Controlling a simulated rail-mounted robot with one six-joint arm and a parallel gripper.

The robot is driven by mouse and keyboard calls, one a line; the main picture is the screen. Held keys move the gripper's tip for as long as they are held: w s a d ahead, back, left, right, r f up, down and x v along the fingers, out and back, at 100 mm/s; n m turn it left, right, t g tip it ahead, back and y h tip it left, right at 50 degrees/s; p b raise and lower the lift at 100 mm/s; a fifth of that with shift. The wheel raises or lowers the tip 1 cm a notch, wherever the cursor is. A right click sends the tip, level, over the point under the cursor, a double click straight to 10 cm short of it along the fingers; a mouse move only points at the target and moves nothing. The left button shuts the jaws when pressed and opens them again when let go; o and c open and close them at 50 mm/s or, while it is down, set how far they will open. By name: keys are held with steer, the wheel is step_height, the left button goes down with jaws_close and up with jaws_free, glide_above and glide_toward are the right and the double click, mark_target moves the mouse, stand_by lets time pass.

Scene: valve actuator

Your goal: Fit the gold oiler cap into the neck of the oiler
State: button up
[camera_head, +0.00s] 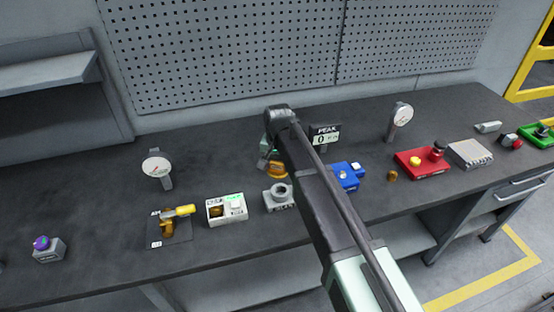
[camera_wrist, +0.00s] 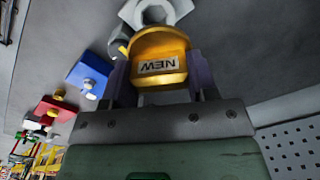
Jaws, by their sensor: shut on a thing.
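My gripper (camera_wrist: 158,75) is shut on the gold oiler cap (camera_wrist: 158,52), which bears a label reading NEW, upside down in the wrist view. The dark fingers sit on both sides of the cap. In the head view the cap (camera_head: 277,171) shows below my gripper (camera_head: 270,160), partly hidden by my arm. The grey oiler (camera_head: 279,198) stands on the bench with its round neck open upward, just nearer than the cap. The neck (camera_wrist: 150,12) also shows in the wrist view beyond the cap, cut by the top edge. The cap appears apart from the neck.
A white two-part box (camera_head: 227,210) stands left of the oiler. A yellow-handled valve (camera_head: 172,218) is further left. A blue box (camera_head: 344,177), a small brown-gold piece (camera_head: 392,175) and a red box (camera_head: 420,163) lie to the right. A PEAK display (camera_head: 325,136) stands behind.

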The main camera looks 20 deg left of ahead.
mark_target(280, 176)
steer(key=shift+w+d, duration=0.3)
steer(key=shift+d, duration=0.35)
steer(key=shift+s+a, duration=0.2)
steer(key=shift+a, duration=0.05)
step_height(280, 176, down, 6)
steer(key=b, duration=0.6)
steer(key=shift+f+b, duration=1.5)
stand_by(0.5)
steer(key=o, duration=1.1)
steer(key=shift+r, duration=0.15)
step_height(280, 176, up, 11)
steer(key=p, duration=1.1)
steer(key=shift+f, duration=0.2)
